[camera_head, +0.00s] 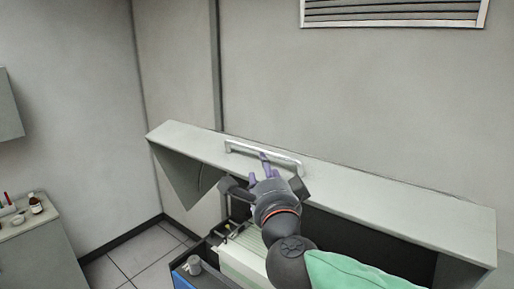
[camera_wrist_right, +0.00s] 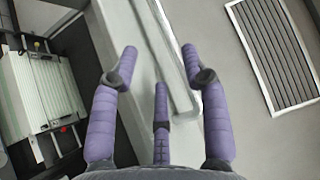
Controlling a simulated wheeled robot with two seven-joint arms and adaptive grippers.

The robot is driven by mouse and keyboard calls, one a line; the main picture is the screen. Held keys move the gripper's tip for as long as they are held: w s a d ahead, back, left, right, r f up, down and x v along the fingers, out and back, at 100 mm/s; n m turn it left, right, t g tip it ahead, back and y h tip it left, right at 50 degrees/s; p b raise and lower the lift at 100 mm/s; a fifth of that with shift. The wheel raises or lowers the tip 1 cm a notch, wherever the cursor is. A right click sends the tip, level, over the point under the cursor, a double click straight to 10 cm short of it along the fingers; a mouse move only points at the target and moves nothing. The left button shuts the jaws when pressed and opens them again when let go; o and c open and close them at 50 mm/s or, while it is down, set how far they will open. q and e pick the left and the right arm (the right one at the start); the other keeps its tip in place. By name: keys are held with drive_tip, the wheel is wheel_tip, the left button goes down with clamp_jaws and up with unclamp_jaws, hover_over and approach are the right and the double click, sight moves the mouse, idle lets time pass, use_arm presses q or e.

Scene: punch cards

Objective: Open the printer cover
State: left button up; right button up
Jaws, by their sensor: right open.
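The printer cover (camera_head: 400,197) is a long pale grey panel, raised with a dark open space beneath it. Its bar handle (camera_head: 240,149) runs along the top face. My right gripper (camera_head: 264,172), with purple fingers, is open at the front of the cover by the handle. In the right wrist view my right gripper (camera_wrist_right: 159,62) has its fingers spread, and the handle (camera_wrist_right: 165,40) passes between the fingertips, close to the right one. I cannot tell whether they touch. The cover (camera_wrist_right: 112,20) lies under the fingers. My left gripper is not in view.
Below the cover is a light ribbed unit (camera_head: 238,262), also in the wrist view (camera_wrist_right: 38,95). A vent (camera_head: 395,12) is on the back wall. A side cabinet (camera_head: 40,262) with a brown bottle (camera_head: 35,204) stands left.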

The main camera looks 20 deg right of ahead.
sight(259, 151)
drive_tip(key=w, duration=0.4)
drive_tip(key=w+r, duration=0.1)
drive_tip(key=w, duration=0.2)
drive_tip(key=shift+d+p, duration=0.35)
drive_tip(key=shift+d, duration=0.05)
drive_tip(key=shift+w+r, duration=0.25)
drive_tip(key=shift+w, duration=0.25)
drive_tip(key=shift+w+d+f, duration=0.1)
drive_tip(key=shift+w, duration=0.25)
drive_tip(key=shift+s, duration=0.2)
clamp_jaws()
